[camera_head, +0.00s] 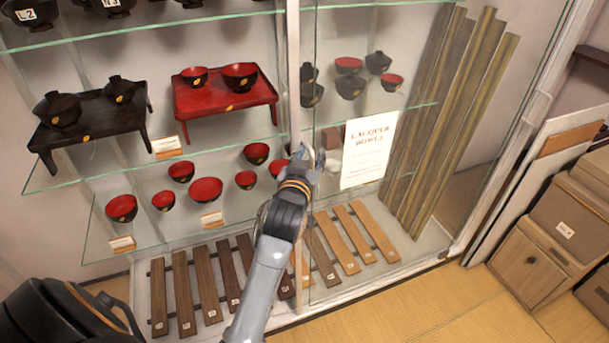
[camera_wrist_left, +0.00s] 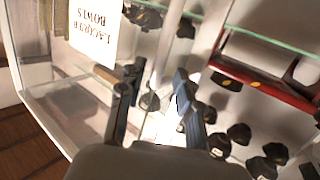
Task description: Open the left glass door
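A glass-fronted display cabinet fills the head view, with a pale upright stile (camera_head: 294,60) near its middle. Left of the stile the shelves show clearly; I cannot tell whether the left glass door covers them. A clear pane with a white "Lacquer Bowls" sign (camera_head: 368,150) is on the right; the sign also shows in the wrist view (camera_wrist_left: 95,32). My left gripper (camera_head: 312,160) is at the stile's lower part, close to the front. In the wrist view its two fingers (camera_wrist_left: 155,95) stand apart, with a bright strip between them; contact is unclear. My right gripper is not in view.
Glass shelves hold red and black bowls, a red tray table (camera_head: 225,98) and a black one (camera_head: 90,122). Wooden slats lie on the cabinet floor. Boxes (camera_head: 570,215) and leaning panels stand at the right. Tatami (camera_head: 430,310) in front is clear.

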